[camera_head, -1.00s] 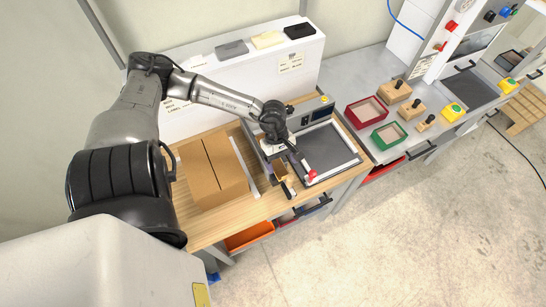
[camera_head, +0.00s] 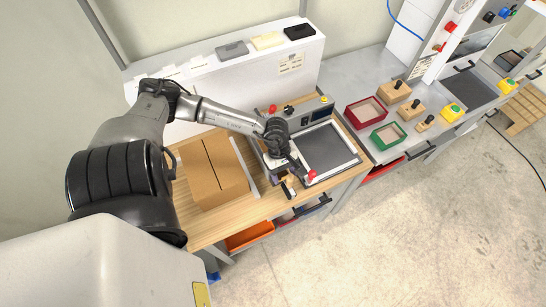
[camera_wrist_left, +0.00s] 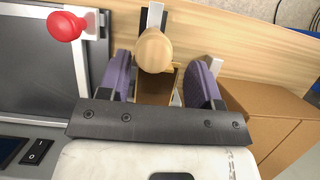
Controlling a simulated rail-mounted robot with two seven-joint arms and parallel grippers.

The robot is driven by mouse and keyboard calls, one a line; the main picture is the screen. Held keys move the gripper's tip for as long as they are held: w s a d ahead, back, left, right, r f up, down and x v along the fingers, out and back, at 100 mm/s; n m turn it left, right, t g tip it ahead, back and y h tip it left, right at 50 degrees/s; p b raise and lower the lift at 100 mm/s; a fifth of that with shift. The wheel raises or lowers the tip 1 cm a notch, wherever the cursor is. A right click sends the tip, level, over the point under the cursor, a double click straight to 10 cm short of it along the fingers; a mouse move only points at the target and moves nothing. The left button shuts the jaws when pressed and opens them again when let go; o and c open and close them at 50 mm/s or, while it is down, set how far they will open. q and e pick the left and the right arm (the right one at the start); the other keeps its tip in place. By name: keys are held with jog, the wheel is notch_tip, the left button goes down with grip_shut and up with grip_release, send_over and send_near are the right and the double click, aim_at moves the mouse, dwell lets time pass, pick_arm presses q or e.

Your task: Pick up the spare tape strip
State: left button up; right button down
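My left gripper (camera_head: 282,178) is over the bench, between the cardboard box and the grey-topped machine. The left wrist view shows its two purple-padded fingers (camera_wrist_left: 158,80) spread apart, so it is open. A brown, strip-like piece (camera_wrist_left: 154,88) lies between the fingers, partly behind a rounded wooden handle (camera_wrist_left: 153,48). It may be the spare tape strip, but I cannot tell for sure. No grip on it shows. The handle, also in the head view (camera_head: 290,188), is close to the fingertips. My right gripper is not in view.
The brown cardboard box (camera_head: 214,172) is left of the gripper. The machine's grey plate (camera_head: 328,146) and a red knob (camera_head: 311,175) are close on the right. Red (camera_head: 366,112) and green (camera_head: 389,134) trays stand farther right. Bare wood (camera_head: 240,215) lies in front.

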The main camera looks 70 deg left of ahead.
pick_arm(q)
jog(key=c, duration=0.6)
jog(key=shift+r, duration=0.1)
